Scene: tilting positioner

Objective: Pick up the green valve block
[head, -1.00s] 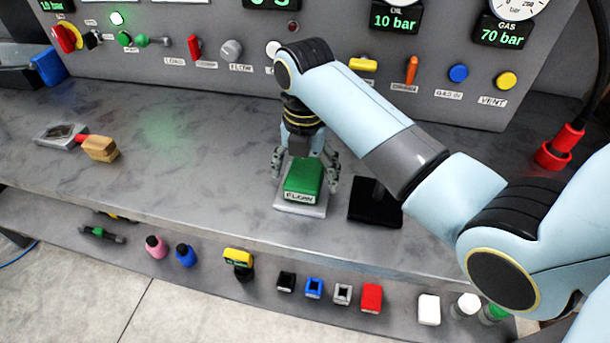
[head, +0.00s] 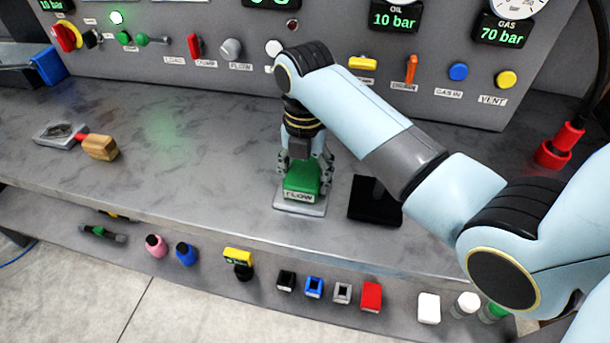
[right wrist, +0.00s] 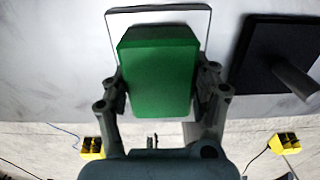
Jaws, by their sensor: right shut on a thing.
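The green valve block (head: 302,178) sits on a light grey plate (head: 300,206) on the bench, with a label reading FLOW on its front. My right gripper (head: 305,176) comes down over it from above and is shut on it, one finger on each side. In the right wrist view the green block (right wrist: 159,72) lies between the two fingers of my right gripper (right wrist: 160,90), with the white plate (right wrist: 158,14) beneath it. I cannot see any gap between block and plate. My left gripper is not in view.
A black stand (head: 374,205) with a post is close right of the plate. A wooden-handled tool (head: 100,148) lies at the left of the bench. A control panel (head: 330,62) with knobs stands behind. Several small items, including a red block (head: 371,297), sit on the lower shelf.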

